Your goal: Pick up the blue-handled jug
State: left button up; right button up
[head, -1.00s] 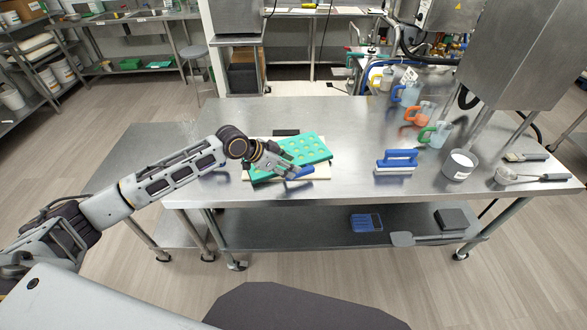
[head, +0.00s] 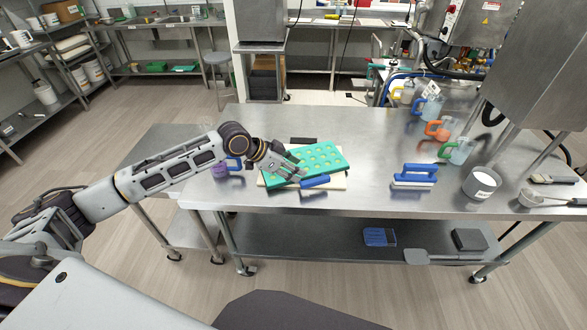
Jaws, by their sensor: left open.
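A clear jug with a blue handle (head: 432,108) stands upright at the back right of the steel table, behind an orange-handled jug (head: 438,129) and a green-handled jug (head: 460,151). A small purple item with a blue loop (head: 229,168) is partly hidden behind my left arm; I cannot tell whether it is a jug. My left gripper (head: 298,172) is open and empty over the teal mold tray (head: 322,157), well left of the jugs at the right. I cannot tell whether it touches the tray. My right gripper is not in view.
The mold lies on a pale board (head: 335,182) with a blue-handled tool (head: 314,181). A blue-handled brush (head: 414,174), white tub (head: 482,183) and scoop (head: 540,199) sit at the right. The steel table (head: 370,160) is bare between mold and brush.

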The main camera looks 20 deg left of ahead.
aim_at(221, 171)
jog(key=u, duration=1.3)
